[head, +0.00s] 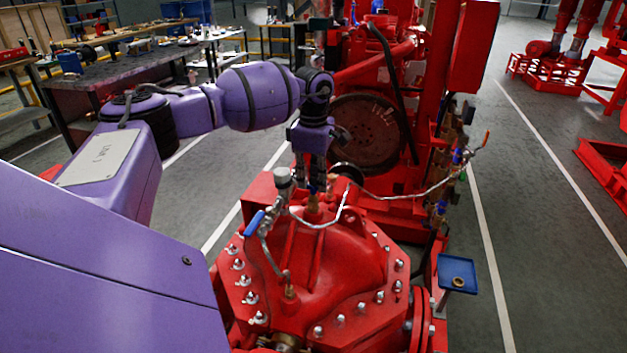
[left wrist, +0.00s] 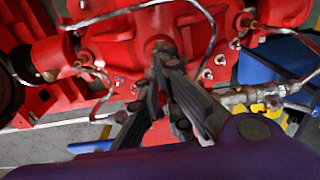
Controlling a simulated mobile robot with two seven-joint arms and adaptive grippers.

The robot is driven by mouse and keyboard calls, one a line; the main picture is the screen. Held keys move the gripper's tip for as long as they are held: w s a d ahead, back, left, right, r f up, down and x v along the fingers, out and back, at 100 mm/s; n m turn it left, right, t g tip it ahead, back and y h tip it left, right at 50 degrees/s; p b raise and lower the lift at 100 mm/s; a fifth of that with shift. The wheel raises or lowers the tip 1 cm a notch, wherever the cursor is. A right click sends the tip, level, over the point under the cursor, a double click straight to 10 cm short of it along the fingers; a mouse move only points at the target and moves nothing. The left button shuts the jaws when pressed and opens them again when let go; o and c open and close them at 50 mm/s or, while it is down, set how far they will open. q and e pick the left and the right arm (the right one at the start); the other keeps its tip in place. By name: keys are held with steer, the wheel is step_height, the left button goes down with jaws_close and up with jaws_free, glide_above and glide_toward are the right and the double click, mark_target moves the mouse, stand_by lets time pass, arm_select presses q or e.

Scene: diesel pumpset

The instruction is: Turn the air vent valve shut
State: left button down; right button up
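The red pump casing (head: 335,270) stands at the front middle, with a brass fitting (head: 313,203) on its top. My left gripper (head: 311,188) points down at this fitting. Its fingertips (left wrist: 165,62) come close together over a small brownish part in the left wrist view. I cannot tell whether they grip it, and the vent valve's handle is mostly hidden by the fingers. A small blue bit shows at the fingertips in the head view. A valve with a blue lever (head: 255,222) sits to the left on a thin pipe. My right gripper is out of view.
Thin silver pipes (head: 400,197) arch over the casing close to the fingers. A grey-topped gauge or cap (head: 283,177) stands just left of the gripper. A large dark flywheel (head: 368,135) is behind. A blue tray (head: 457,273) is at the right. Open floor (head: 540,220) lies beyond.

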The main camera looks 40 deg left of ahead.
arm_select(q)
steer(key=shift+r, duration=0.1)
stand_by(0.3)
steer(key=c, duration=2)
jaws_free()
step_height(320, 180, up, 12)
